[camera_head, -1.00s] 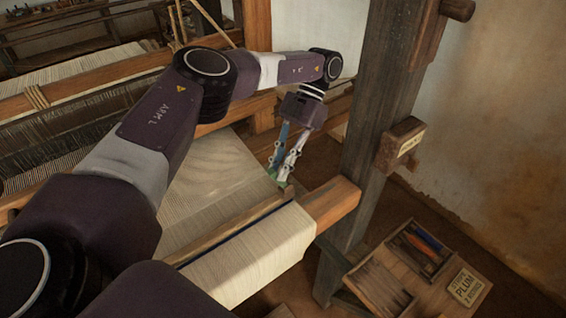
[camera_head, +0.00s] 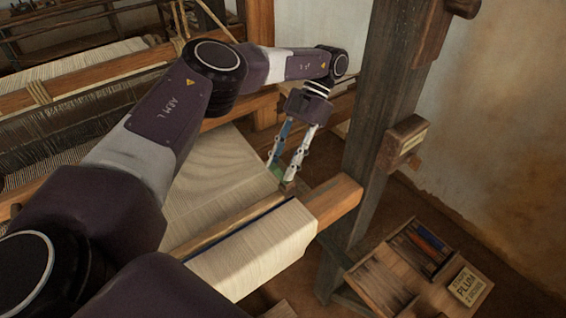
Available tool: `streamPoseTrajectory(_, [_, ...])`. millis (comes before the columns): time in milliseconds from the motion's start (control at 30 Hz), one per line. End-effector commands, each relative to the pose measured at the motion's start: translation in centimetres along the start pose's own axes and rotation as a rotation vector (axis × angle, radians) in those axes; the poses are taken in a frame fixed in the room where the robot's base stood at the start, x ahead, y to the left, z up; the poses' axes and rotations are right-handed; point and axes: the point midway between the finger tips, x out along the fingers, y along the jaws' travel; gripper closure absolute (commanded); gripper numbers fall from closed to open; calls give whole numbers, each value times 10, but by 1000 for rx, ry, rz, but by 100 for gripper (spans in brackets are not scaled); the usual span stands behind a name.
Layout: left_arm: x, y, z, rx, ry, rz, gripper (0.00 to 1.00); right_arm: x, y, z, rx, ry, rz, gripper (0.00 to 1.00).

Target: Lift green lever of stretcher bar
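The stretcher bar (camera_head: 228,222) is a narrow wooden bar lying across the woven cloth, beside the front beam. A small green piece, which looks like its lever (camera_head: 278,172), shows near the bar's far right end. My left gripper (camera_head: 281,173) points down over that end, with its fingers parted. The green piece shows between or just behind the fingertips; I cannot tell whether they touch it. My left arm covers the bar's near left part. My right gripper is not in view.
The cloth-covered front beam (camera_head: 262,250) ends in bare wood (camera_head: 333,199) near a thick upright post (camera_head: 381,120). A small wooden block (camera_head: 403,142) juts from the post.

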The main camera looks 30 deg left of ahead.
Motion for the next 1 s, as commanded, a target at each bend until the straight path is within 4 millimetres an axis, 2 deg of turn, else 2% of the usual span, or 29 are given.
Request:
streamPoseTrajectory(233, [-7,0,-5,0,0,3,68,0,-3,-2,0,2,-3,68])
streamPoseTrajectory(733, [-59,-7,-50,-3,-2,4,68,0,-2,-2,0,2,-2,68])
streamPoseTrajectory(1000, [-73,-9,-62,0,-1,3,68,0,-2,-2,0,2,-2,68])
